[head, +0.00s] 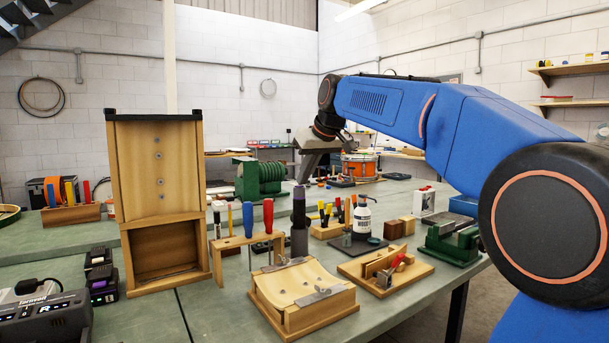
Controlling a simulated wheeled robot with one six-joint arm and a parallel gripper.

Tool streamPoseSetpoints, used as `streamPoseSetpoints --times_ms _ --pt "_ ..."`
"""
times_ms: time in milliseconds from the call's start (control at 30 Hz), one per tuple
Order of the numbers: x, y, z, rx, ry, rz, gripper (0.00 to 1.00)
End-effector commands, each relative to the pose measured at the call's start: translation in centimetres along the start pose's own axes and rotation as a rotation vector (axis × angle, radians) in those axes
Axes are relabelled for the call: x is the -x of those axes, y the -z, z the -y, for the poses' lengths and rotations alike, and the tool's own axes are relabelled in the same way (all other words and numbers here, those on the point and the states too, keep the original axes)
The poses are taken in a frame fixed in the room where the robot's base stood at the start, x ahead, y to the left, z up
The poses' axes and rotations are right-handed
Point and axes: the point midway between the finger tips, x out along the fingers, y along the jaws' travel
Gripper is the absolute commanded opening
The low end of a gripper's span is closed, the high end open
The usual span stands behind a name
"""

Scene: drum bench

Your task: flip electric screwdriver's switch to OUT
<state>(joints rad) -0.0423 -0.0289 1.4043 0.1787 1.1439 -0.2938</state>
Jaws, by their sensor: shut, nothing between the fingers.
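My gripper (304,180) points down from the end of the blue arm, just over the top of this tool. Its fingers are shut and hold nothing. I cannot tell whether the fingertips touch the tool's top or are a little apart from it.
The wooden rack (226,242) holds hand tools with coloured handles. A curved wooden jig (303,292) lies in front. A glue bottle (362,215) and a green vise (451,240) stand to the right. A tall wooden case (160,165) stands left. Chargers lie front left.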

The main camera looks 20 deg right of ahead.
Motion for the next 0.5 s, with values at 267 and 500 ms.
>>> streamPoseSetpoints --times_ms 267,500 --pt "-0.44 -1.01 0.0 -0.001 0.001 -0.09 0.0" --pt "-0.53 -0.86 0.02 0.001 0.002 -0.101 0.0"
